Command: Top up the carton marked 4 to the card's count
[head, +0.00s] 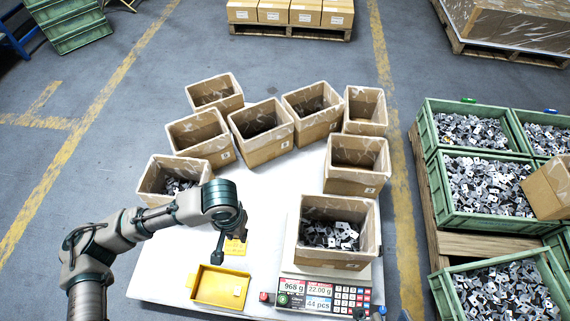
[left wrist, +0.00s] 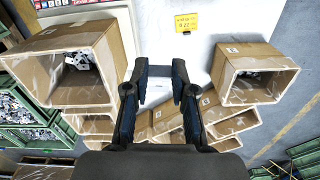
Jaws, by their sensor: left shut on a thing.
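My left gripper (head: 219,258) hangs over the white table beside the yellow card (head: 236,247), left of the scale. In the left wrist view, its fingers (left wrist: 160,72) are shut on a small grey part, seen only as a thin strip. An open carton (head: 338,260) with grey stamped parts (head: 335,235) stands on the scale (head: 320,290), whose display reads 968 g, 22.00 g and 44 pcs. Carton labels are too small for me to find the 4. The card, also in the left wrist view (left wrist: 187,22), is not clearly readable. My right gripper is not in view.
A yellow tray (head: 200,290) with a small pale piece lies in front of my gripper. Several cartons (head: 262,132) ring the table's back; the left one (head: 160,195) holds parts. Green crates (head: 435,215) of parts stand on a pallet at right. The table's middle (head: 270,185) is clear.

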